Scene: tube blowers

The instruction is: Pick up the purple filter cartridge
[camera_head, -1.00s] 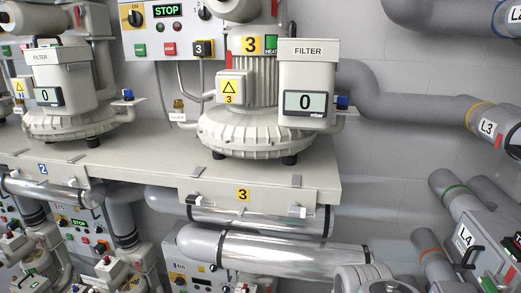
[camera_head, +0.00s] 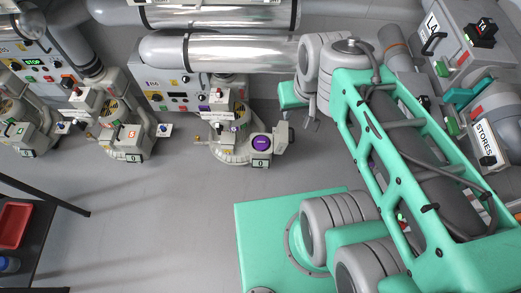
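A purple round piece (camera_head: 262,143), which looks like the purple filter cartridge, shows as a disc with a pale bar across it. It sits in the top of the pale housing on the rightmost floor-level blower (camera_head: 228,150); its lower part is hidden. My green and grey arm fills the right side. What looks like my gripper (camera_head: 312,121) hangs at its far end, above and right of the purple piece and apart from it. It is small and partly hidden by the arm, so I cannot tell its opening; I see nothing held.
Silver pipes (camera_head: 220,52) run above the blowers, and a control panel (camera_head: 178,90) stands behind. Two more blowers stand to the left. A dark table with a red tray (camera_head: 13,223) is at lower left. A STORES box (camera_head: 484,143) is at right. Grey floor (camera_head: 150,225) lies clear in front.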

